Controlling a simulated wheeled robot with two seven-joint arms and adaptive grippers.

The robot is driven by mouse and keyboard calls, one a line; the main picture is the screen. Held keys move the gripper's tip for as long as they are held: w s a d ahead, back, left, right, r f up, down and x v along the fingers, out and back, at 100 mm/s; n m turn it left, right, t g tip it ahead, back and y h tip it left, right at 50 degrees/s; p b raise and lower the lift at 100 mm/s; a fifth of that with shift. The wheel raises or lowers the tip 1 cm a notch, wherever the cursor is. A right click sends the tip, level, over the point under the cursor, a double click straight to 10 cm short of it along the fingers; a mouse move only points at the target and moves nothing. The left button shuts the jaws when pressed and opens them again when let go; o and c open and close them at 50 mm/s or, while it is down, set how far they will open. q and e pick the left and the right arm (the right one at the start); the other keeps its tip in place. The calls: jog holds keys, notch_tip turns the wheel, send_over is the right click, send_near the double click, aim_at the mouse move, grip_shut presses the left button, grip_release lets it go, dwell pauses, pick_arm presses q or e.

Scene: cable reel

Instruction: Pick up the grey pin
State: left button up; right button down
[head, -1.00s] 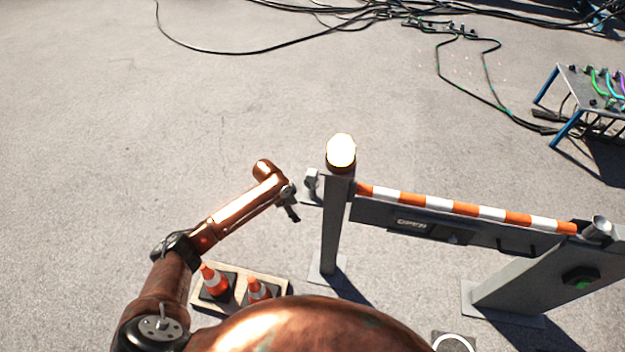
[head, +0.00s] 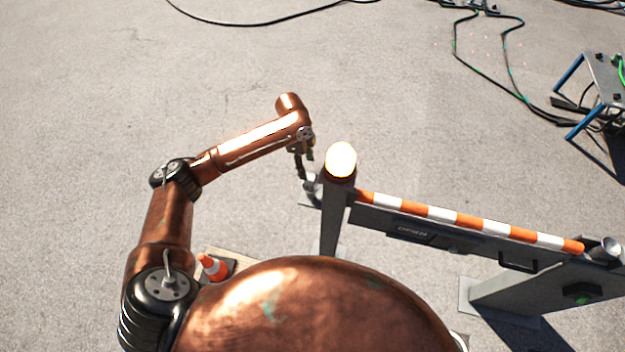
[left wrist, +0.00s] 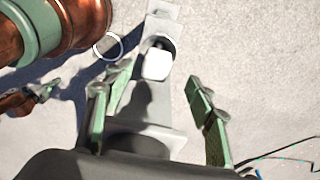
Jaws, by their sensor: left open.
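The grey pin (head: 312,182) stands beside the lamp-topped post, at the left end of the barrier. In the left wrist view, a pale block-like top that looks like the pin (left wrist: 157,64) sits in a dark round opening on a grey bracket. My left gripper (head: 303,165) is open just above the pin, fingers pointing down. In the left wrist view its green fingers (left wrist: 160,95) stand apart, with the pin between and beyond them, untouched as far as I can tell. A small copper part with a greenish tip at that view's left edge may be my right gripper (left wrist: 45,92); its jaws are unclear.
The post carries a glowing lamp (head: 341,160). An orange-and-white striped barrier arm (head: 455,216) runs right from it, above a grey panel. Black cables (head: 500,85) and a blue-legged stand (head: 570,75) lie upper right. Ground at left is clear.

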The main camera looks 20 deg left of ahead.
aim_at(310, 176)
pick_arm(q)
jog(key=shift+s+d+f, duration=0.15)
jog(key=shift+s+f, duration=0.15)
jog(key=shift+f, duration=0.2)
jog(key=f, duration=0.1)
jog(key=d+f, duration=0.1)
jog(key=shift+f+p, duration=0.35)
jog(key=f, duration=0.2)
jog(key=shift+d+f, duration=0.2)
jog(key=shift+f, duration=0.3)
jog(key=c, duration=0.8)
grip_shut()
pick_arm(e)
jog(key=shift+s+d+r, duration=0.1)
jog(key=shift+s+r, duration=0.15)
jog(key=shift+s, duration=0.35)
jog(key=shift+s+d+r, duration=0.1)
jog(key=shift+s+r, duration=0.15)
jog(key=shift+s, duration=0.3)
